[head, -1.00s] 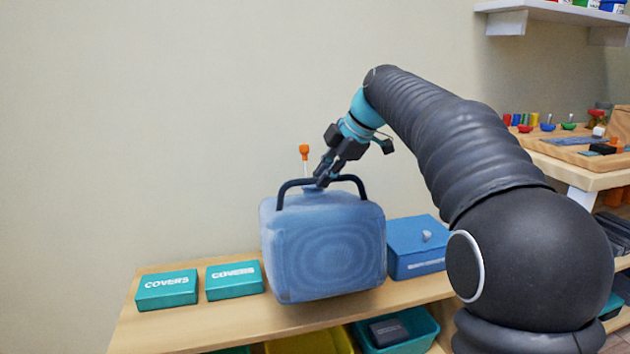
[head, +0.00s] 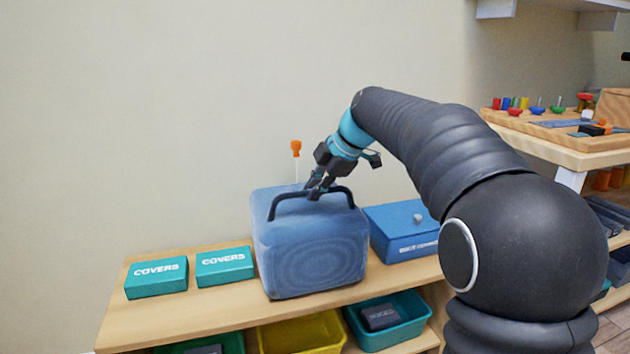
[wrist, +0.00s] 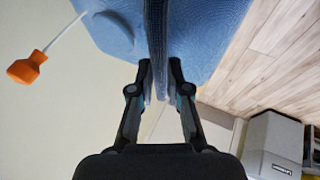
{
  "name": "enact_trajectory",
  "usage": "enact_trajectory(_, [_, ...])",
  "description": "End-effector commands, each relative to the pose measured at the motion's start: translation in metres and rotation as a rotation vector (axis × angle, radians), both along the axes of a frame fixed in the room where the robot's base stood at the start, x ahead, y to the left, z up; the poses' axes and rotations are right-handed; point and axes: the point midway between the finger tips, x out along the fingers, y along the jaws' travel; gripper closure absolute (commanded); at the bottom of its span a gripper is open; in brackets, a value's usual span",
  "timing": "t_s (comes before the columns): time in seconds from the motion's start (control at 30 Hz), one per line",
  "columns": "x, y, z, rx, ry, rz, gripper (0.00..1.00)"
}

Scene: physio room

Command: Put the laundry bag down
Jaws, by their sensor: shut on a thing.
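The laundry bag (head: 310,245) is a blue, boxy bag with a dark arched handle (head: 287,196). In the head view it is upright at the shelf top, between the teal boxes and a blue box. I cannot tell whether its base rests on the wood. My gripper (head: 316,187) is above the bag, shut on its handle. In the wrist view the bag (wrist: 205,30) fills the top, and the handle strap passes between the fingertips of my gripper (wrist: 160,75). The bag's far side and underside are hidden.
The wooden shelf unit (head: 225,312) holds two teal COVERS boxes (head: 157,279) left of the bag and a blue box (head: 402,235) close on its right. An orange-topped stick (head: 296,149) stands behind the bag. Yellow (head: 303,335) and teal bins (head: 405,310) sit below.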

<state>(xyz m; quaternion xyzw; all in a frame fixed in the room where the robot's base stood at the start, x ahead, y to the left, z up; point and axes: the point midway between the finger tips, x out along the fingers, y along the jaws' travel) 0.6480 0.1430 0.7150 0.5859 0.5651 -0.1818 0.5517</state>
Motion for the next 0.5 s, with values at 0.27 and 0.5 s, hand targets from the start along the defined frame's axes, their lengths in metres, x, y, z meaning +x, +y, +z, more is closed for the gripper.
enact_trajectory(0.27, [-0.0009,0.0006,0.0018,0.001,0.001,0.002,0.59])
enact_trajectory(0.5, [-0.0016,-0.0006,0.0061,0.002,-0.002,0.001,0.59])
